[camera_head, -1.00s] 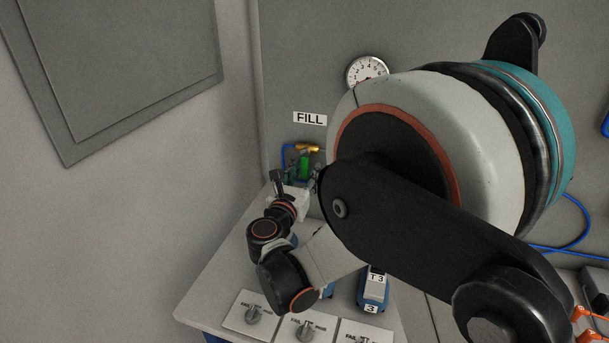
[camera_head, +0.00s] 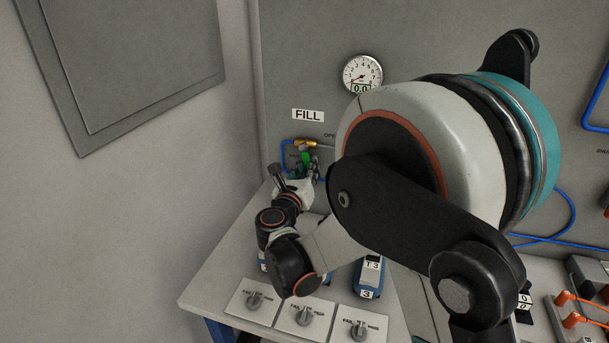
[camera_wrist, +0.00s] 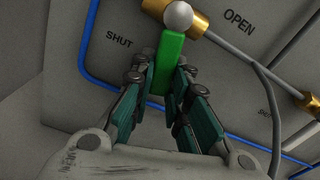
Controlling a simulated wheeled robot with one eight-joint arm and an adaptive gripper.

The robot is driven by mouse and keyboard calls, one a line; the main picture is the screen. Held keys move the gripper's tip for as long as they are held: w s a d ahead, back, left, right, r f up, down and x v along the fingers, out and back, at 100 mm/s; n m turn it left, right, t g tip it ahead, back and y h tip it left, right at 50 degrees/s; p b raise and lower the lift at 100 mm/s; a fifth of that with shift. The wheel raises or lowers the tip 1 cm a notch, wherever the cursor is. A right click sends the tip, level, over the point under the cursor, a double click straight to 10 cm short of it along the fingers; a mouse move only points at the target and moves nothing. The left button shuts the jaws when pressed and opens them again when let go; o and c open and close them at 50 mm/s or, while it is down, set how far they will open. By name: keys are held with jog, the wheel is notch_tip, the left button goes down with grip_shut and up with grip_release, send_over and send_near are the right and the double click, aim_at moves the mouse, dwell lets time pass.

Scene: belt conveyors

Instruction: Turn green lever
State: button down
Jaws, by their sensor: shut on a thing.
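The green lever (camera_wrist: 170,58) hangs from a brass valve (camera_wrist: 193,16) with a silver pivot in the wrist view. It points down, slightly to the left, between the words SHUT and OPEN on the wall. My gripper (camera_wrist: 167,80) is shut on the lower part of the lever, with a finger on each side. In the head view the lever (camera_head: 305,158) shows small under the FILL label, with my gripper (camera_head: 304,172) at its lower end. My arm hides part of the pipe to the right of the valve.
A blue hose (camera_wrist: 84,50) runs left of and below the valve. A round gauge (camera_head: 362,75) is on the wall above. Several switch plates (camera_head: 305,317) and a blue T3 device (camera_head: 370,275) are on the bench near my arm.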

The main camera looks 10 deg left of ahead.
jog(key=d+n, duration=0.1)
jog(key=n, duration=0.1)
jog(key=r+n, duration=0.1)
jog(key=shift+s+d+n, duration=0.1)
jog(key=shift+d+n, duration=0.3)
jog(key=n, duration=0.1)
jog(key=d+r+n, duration=0.1)
jog(key=n, duration=0.1)
jog(key=shift+s+d+r+n, duration=0.1)
jog(key=shift+d+n, duration=0.1)
jog(key=shift+n, duration=0.1)
jog(key=shift+s+d+r+n+p, duration=0.1)
jog(key=shift+d+r+n+p, duration=0.15)
jog(key=shift+r+n, duration=0.7)
jog(key=shift+w+d+r+n+p, duration=0.15)
jog(key=shift+r+n+p, duration=0.2)
jog(key=shift+n, duration=1.25)
jog(key=shift+s+d+r+n+p, duration=0.25)
jog(key=shift+r+n, duration=0.35)
jog(key=shift+n, duration=0.65)
jog(key=shift+w, duration=0.1)
jog(key=c, duration=1.5)
grip_release()
jog(key=shift+a, duration=0.1)
